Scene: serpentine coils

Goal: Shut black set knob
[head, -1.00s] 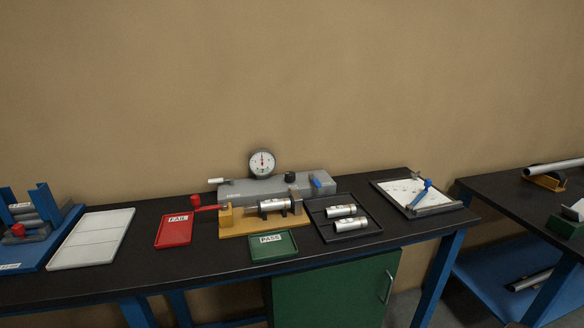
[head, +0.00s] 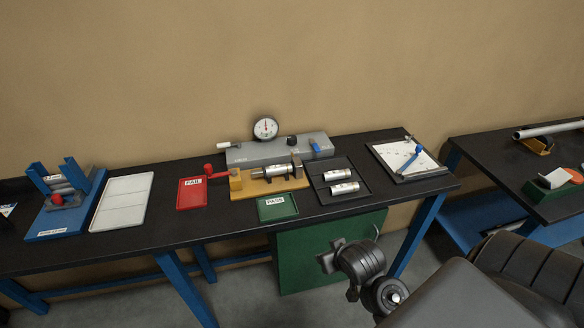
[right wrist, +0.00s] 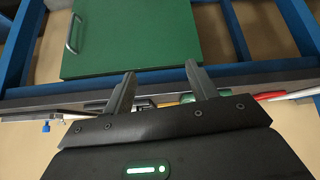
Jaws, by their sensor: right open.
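The black knob (head: 292,141) stands on top of the grey test box (head: 270,150), between the dial gauge (head: 265,128) and a blue lever or switch (head: 315,145). It is too small to tell its setting. My right gripper (head: 336,274) is open and empty in front of the bench, lower right of the knob and well apart from it. In the right wrist view the two fingers (right wrist: 161,75) are spread with nothing between them, near the bench edge. The knob cannot be made out there. My left gripper is out of view.
A red FAIL tray (head: 192,195), a green PASS tray (head: 278,208) and a black tray (head: 355,193) with silver cylinders lie around the yellow-based fixture (head: 268,186). A white tray (head: 122,203) is further left. The green cabinet (right wrist: 135,40) hangs below the bench.

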